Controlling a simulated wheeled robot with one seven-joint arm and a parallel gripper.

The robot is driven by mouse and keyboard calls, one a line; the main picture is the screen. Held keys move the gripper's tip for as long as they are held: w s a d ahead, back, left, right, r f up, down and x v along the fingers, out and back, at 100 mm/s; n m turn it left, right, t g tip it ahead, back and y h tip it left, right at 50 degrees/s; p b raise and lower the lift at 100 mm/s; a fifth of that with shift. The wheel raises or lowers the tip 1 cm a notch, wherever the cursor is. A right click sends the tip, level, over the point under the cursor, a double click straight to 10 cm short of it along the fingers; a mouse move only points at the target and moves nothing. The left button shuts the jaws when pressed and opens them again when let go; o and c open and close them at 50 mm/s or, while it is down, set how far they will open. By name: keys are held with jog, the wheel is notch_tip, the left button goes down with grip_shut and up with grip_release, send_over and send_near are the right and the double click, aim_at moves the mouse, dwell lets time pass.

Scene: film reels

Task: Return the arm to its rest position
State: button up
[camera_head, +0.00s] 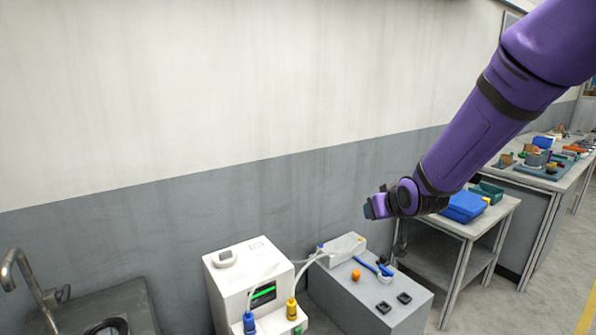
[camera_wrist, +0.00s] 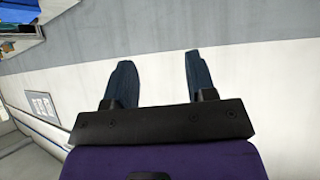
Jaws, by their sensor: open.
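My purple arm reaches in from the upper right in the head view. My gripper (camera_head: 375,206) is at its lower end, in the air in front of the grey part of the wall (camera_head: 240,199). In the wrist view my gripper (camera_wrist: 160,82) shows two dark blue fingers held apart, with nothing between them but the wall behind. It touches nothing that I can see.
Below stand a white machine (camera_head: 235,262) with tubes and a grey cabinet (camera_head: 350,300) with small items. A table with a blue bin (camera_head: 463,207) is behind my arm. A sink tap (camera_head: 30,280) is at lower left. The upper wall area is clear.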

jog(key=s+d+r+m+g+h, duration=0.1)
jog(key=s+d+r, duration=0.3)
jog(key=s+r, duration=0.3)
jog(key=s+d+r+g, duration=0.1)
jog(key=s+d+r, duration=0.3)
jog(key=s, duration=0.5)
jog(key=s+d+r+g, duration=0.1)
jog(key=s, duration=0.8)
jog(key=s+d+r+m+g+h, duration=0.1)
jog(key=s+r+g, duration=0.1)
jog(key=s, duration=0.7)
jog(key=shift+s+d+r+m, duration=0.2)
jog(key=shift+s+r+m, duration=0.05)
jog(key=shift+s+m, duration=0.1)
